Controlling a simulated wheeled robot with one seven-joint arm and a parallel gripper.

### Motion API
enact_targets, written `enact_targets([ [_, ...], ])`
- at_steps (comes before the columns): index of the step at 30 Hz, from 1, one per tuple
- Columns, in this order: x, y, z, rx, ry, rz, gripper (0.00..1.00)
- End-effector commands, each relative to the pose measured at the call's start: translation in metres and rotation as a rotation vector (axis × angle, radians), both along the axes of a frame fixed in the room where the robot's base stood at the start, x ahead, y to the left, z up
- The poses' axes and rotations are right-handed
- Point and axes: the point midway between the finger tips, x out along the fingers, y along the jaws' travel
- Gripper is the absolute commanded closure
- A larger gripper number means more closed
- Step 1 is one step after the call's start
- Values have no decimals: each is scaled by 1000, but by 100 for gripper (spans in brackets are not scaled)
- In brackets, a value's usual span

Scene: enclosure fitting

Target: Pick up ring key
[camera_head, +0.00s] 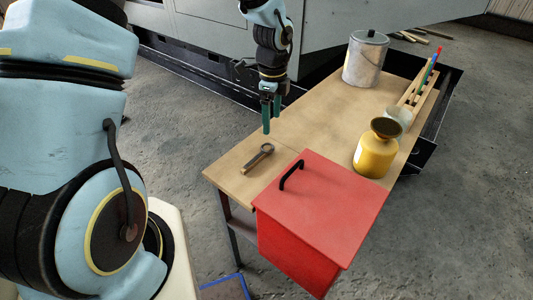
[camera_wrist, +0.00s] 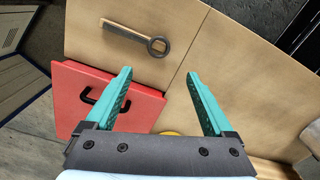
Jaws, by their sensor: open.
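The ring key (camera_head: 258,158) lies flat on the wooden table near its front left edge, just behind the red box. It has a dark metal ring end and a straight handle. In the wrist view the ring key (camera_wrist: 137,37) lies ahead of the fingers, towards the upper left, with the ring end at right. My gripper (camera_head: 271,117) hangs above the table with its green fingers pointing down, apart from the key. In the wrist view my gripper (camera_wrist: 160,88) is open, with nothing between its fingers.
A red box (camera_head: 325,205) with a black handle stands at the table's front. The table's middle is clear.

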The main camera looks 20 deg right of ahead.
Motion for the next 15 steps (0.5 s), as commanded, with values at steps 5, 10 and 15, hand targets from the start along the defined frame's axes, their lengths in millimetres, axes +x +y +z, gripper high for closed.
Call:
enact_targets([
  [5, -1, 1, -27, 3, 3, 3, 13],
  [10, 0, 2, -40, 2, 1, 5, 13],
  [15, 0, 5, -56, 5, 4, 6, 13],
])
